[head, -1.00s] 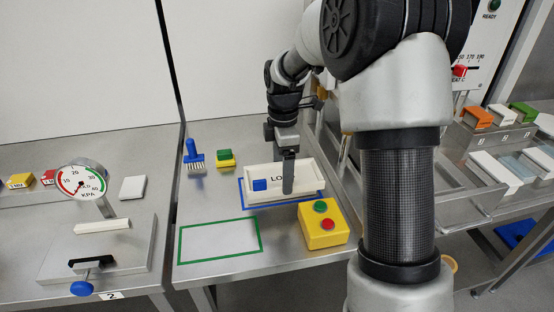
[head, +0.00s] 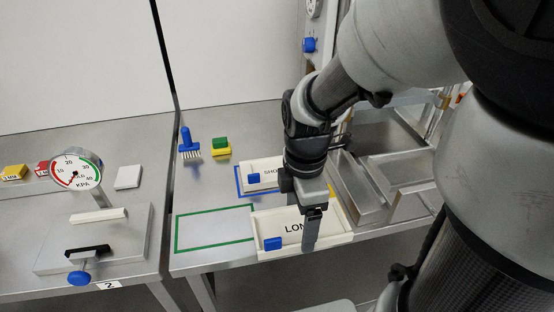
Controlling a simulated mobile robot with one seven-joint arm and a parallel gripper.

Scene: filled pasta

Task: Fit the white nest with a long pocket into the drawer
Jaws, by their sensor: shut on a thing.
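The white nest marked "LON…" (head: 335,238), with a blue block (head: 272,244) at its left end, is in my gripper (head: 310,240) at the front of the bench. The fingers come down over its middle and hide part of the label and pocket. Its right end reaches near the front edge. I cannot tell how high it hangs. A second white nest, marked "SHO…" (head: 250,187), lies behind it in the blue outline (head: 238,180), partly hidden by my gripper. Metal trays or drawers (head: 362,188) stand open at the right; which is the drawer is unclear.
A green outline (head: 177,232) lies empty at left, its right side partly covered by the held nest. A blue brush (head: 187,142) and a green-yellow block (head: 221,147) stand behind. The gauge stand (head: 130,240) is on the left bench. A yellow box is almost hidden by my gripper.

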